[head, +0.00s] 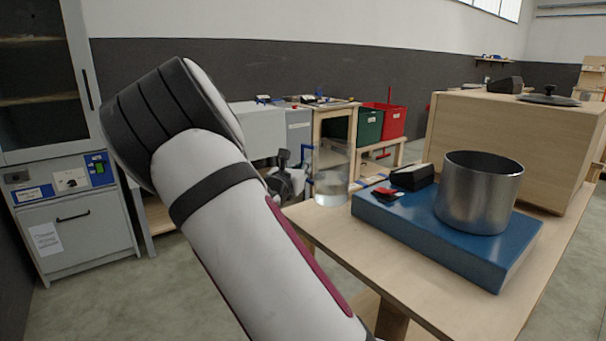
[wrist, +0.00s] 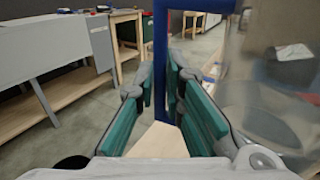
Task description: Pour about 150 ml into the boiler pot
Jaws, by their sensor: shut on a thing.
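The boiler pot (head: 468,202) is an open steel pot, standing upright on a blue base (head: 425,234) on the wooden table. A clear glass jug (head: 331,172) with some water in its bottom is upright at the table's far left corner. I cannot tell whether it touches the table. My gripper (head: 290,180) is left of the jug, partly hidden behind my arm. In the wrist view its teal-padded fingers (wrist: 161,78) are shut on the jug's blue handle (wrist: 160,45). The jug's glass (wrist: 275,70) fills the right side there.
A black box (head: 413,177) and a small red item (head: 386,192) sit on the blue base between jug and pot. A wooden box (head: 500,135) with a black lid (head: 548,97) on top stands behind the pot. Green (head: 370,125) and red (head: 392,121) bins are farther back.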

